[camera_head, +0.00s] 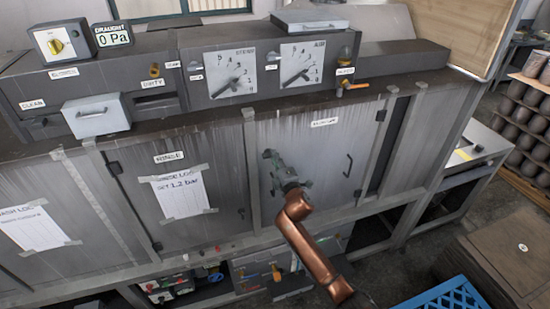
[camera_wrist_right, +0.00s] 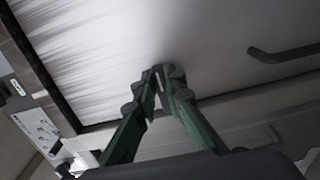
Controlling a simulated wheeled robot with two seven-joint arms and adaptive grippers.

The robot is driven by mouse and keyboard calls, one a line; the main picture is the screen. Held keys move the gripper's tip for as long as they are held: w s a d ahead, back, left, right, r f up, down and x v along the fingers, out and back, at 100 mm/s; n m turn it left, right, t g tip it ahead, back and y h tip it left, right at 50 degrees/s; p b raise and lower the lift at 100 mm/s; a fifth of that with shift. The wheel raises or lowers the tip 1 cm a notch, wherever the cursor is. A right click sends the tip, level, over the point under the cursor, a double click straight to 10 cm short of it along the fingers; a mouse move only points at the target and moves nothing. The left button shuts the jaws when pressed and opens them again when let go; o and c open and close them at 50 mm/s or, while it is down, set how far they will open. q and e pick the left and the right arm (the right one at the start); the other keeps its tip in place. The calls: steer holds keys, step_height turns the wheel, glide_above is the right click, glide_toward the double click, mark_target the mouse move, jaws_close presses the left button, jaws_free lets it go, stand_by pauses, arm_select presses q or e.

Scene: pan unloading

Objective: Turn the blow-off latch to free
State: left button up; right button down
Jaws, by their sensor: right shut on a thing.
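The grey blow-off door (camera_head: 310,160) has a small label above and a dark bar handle (camera_head: 348,166) at its right. The handle also shows in the right wrist view (camera_wrist_right: 284,52). My right gripper (camera_head: 270,160), on a copper-coloured arm, is in front of the left part of this door. In the right wrist view its green fingers (camera_wrist_right: 163,76) converge at the tips, shut on a small part, which seems to be the blow-off latch. The fingertips mostly hide it, so its turn angle cannot be told. My left gripper is out of view.
Two white dial gauges (camera_head: 232,74) and an orange lever (camera_head: 350,85) are on top of the cabinet. The rinse door (camera_head: 195,155) with a taped sheet (camera_head: 182,193) is to the left. A blue crate (camera_head: 440,301) stands at the lower right.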

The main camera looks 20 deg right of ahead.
steer(key=c, duration=2)
jaws_free()
steer(key=s, duration=1.2)
steer(key=shift+d, duration=0.2)
steer(key=shift+f, duration=0.1)
